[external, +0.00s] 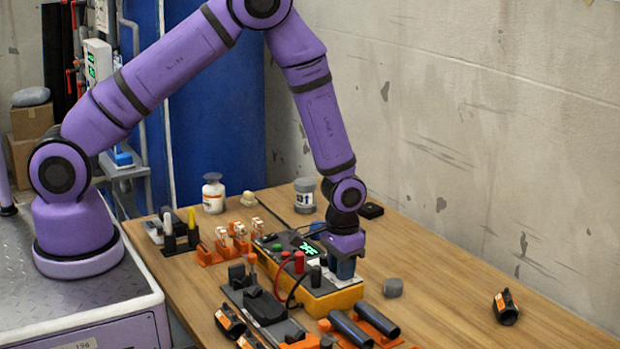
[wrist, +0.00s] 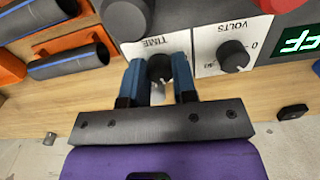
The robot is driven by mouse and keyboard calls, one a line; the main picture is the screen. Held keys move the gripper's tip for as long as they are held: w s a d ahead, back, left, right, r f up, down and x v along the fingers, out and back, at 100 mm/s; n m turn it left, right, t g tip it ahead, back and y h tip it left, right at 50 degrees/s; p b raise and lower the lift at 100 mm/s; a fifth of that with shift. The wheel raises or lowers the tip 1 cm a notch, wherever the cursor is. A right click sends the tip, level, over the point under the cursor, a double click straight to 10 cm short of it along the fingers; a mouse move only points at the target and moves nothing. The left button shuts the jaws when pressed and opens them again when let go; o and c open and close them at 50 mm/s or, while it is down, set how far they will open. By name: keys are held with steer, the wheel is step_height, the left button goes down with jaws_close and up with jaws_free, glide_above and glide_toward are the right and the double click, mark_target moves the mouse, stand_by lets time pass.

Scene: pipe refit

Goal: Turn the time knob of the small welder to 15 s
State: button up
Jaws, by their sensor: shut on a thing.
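The small welder (external: 335,299) is a yellow and dark box on the wooden table, with a green-lit display (external: 309,248) on top. In the wrist view its white TIME panel (wrist: 145,48) carries the black time knob (wrist: 160,68). My gripper (wrist: 160,82) has its two blue fingers on either side of this knob and is shut on it. The knob's pointer and most of the scale are hidden, so the setting cannot be read. In the external view my gripper (external: 345,268) reaches down onto the welder's right end and hides the knob.
The black VOLTS knob (wrist: 233,55) sits close beside the time knob. Red and black leads (external: 298,264) rise from the welder. Dark pipes (external: 377,320) lie in orange holders in front. A grey block (external: 393,287) and a black coupler (external: 506,307) lie to the right, with bare table between.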

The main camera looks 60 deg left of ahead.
steer(key=o, duration=0.9)
steer(key=shift+r, duration=0.15)
step_height(320, 180, up, 10)
steer(key=shift+r, duration=0.25)
